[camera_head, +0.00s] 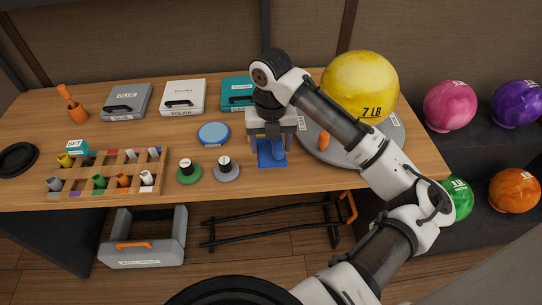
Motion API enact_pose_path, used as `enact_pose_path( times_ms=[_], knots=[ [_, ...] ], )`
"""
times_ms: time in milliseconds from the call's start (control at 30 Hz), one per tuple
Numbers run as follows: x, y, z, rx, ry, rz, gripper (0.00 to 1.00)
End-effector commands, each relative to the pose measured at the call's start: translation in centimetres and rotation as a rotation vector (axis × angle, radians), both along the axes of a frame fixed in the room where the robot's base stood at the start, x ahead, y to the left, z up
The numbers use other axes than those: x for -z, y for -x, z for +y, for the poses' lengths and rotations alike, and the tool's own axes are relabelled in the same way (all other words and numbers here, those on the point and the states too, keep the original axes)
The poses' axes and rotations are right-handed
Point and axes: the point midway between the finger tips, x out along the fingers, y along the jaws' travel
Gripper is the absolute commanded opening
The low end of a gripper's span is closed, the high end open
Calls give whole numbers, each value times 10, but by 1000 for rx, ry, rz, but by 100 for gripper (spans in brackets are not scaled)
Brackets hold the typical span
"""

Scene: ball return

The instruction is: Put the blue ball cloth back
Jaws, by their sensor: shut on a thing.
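The blue cloth (277,157) is under my gripper near the middle of the table, between the grey knobbed disc and the large grey round tray. My gripper (271,140) points down at it and is shut on the cloth. The hand hides the cloth's upper part. Its lower part shows as a flat blue rectangle, and I cannot tell whether it touches the table or whether a separate blue pad lies below it.
A yellow 7 LB ball (358,82) sits on the grey round tray (318,150) beside my arm. A blue disc (214,133), a green knobbed disc (189,175) and a grey one (227,172) stand left. A teal case (236,92) is behind. A wooden rack (112,186) stands farther left.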

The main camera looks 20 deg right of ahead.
Motion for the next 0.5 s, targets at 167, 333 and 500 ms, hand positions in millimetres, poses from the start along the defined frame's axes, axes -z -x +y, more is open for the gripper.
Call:
enact_pose_path(
  times_ms=[167,333,500],
  knots=[
    [19,0,0,2,0,-1,46],
    [33,0,0,1,-1,1,46],
    [56,0,0,1,0,0,46]
  ],
)
